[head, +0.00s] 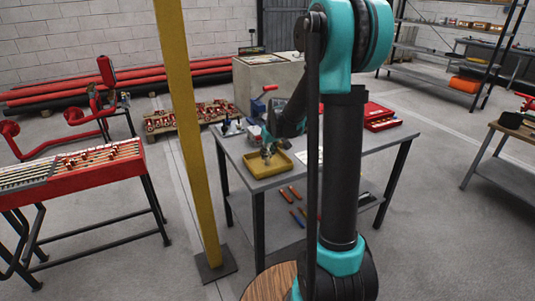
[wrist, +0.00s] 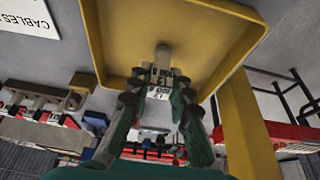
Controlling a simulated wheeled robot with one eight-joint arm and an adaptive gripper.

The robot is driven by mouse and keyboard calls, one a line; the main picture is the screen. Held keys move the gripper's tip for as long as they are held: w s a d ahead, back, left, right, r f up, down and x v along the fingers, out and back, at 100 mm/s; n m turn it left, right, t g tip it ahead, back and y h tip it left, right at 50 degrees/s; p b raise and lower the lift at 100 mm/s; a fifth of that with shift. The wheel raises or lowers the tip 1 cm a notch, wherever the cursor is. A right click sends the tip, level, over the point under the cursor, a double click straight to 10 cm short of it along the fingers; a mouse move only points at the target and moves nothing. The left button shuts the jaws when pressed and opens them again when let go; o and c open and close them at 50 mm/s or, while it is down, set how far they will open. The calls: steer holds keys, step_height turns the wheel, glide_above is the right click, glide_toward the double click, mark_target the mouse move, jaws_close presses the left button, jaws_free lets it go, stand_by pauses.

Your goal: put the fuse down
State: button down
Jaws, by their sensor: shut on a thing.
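The fuse (wrist: 163,58) is a small pale cylinder between my fingertips in the wrist view. My gripper (wrist: 160,82) is shut on it. The fuse's end shows against the inside of a yellow tray (wrist: 258,12). In the head view my gripper (head: 267,151) is over the yellow tray (head: 270,174), which lies on the grey table near its front left corner. The fuse is too small to make out in the head view. I cannot tell whether it touches the tray floor.
The grey table (head: 335,155) also holds a white card (head: 308,157), a red case (head: 382,116) and several small items. A yellow post (head: 190,130) stands just left of the table. Red-handled tools (head: 290,193) lie on the lower shelf.

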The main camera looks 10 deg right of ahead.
steer(key=c, duration=1.4)
jaws_free()
steer(key=v, duration=1.2)
steer(key=s+d+f+m, duration=0.1)
steer(key=s+f, duration=0.4)
steer(key=s, duration=0.4)
steer(key=s+d+f+m+h, duration=0.1)
steer(key=s+f, duration=0.3)
steer(key=s, duration=0.5)
steer(key=s+d+f+m, duration=0.1)
steer(key=s+f, duration=0.4)
steer(key=s, duration=0.4)
steer(key=shift+f+m, duration=0.3)
steer(key=shift+f, duration=0.05)
